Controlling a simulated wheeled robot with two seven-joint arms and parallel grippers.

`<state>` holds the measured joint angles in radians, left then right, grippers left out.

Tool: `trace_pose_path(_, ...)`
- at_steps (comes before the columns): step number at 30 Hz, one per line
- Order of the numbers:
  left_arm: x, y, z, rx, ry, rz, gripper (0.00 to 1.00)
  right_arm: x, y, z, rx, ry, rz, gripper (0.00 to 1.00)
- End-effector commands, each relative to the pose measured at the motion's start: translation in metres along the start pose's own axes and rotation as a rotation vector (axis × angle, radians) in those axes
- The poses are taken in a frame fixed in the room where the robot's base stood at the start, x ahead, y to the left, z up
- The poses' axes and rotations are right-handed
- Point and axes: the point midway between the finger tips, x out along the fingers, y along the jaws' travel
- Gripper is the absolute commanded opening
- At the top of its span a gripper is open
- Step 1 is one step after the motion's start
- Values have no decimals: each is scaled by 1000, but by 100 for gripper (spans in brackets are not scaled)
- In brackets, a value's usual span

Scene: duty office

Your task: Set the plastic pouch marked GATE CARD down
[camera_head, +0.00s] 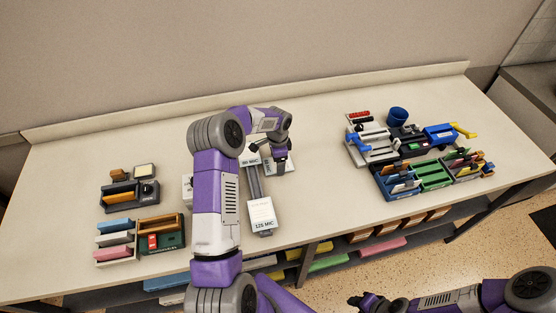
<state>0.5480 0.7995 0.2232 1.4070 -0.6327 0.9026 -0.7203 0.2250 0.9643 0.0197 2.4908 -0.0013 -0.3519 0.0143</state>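No marking GATE CARD is readable, and I cannot pick out the pouch; my arm and gripper may cover it. My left gripper (268,157) is low over the middle of the table, at the back end of a grey stand. A white label reading 80 MIC (250,161) is beside its fingers, and a white pack marked 125 MIC (261,214) lies at the stand's front. A white piece (289,166) shows just right of the fingers. Whether they hold anything is unclear. My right gripper (371,302) is at the bottom edge, in front of the table, its fingers too small to read.
The pale table (325,190) is bare between the middle and the right group. On the right are a blue cup (397,116), a green tray (434,175) and several office devices. On the left are a dark device (128,195) and a green box (172,239). Shelves show below.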

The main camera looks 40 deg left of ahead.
Motion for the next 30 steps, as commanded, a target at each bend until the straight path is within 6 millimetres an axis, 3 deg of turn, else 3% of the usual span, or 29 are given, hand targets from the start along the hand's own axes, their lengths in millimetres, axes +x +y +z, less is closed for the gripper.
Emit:
trace_pose_path(11,7,0,0,0,1,-2,56,3,1,0,0,0,0,43)
trace_pose_path(12,7,0,0,0,1,-2,85,3,1,0,0,0,0,43)
trace_pose_path(15,6,0,0,0,1,-1,100,3,1,0,0,0,0,43)
trace_pose_path(30,2,0,0,0,1,-1,100,-1,0,0,0,0,0,43)
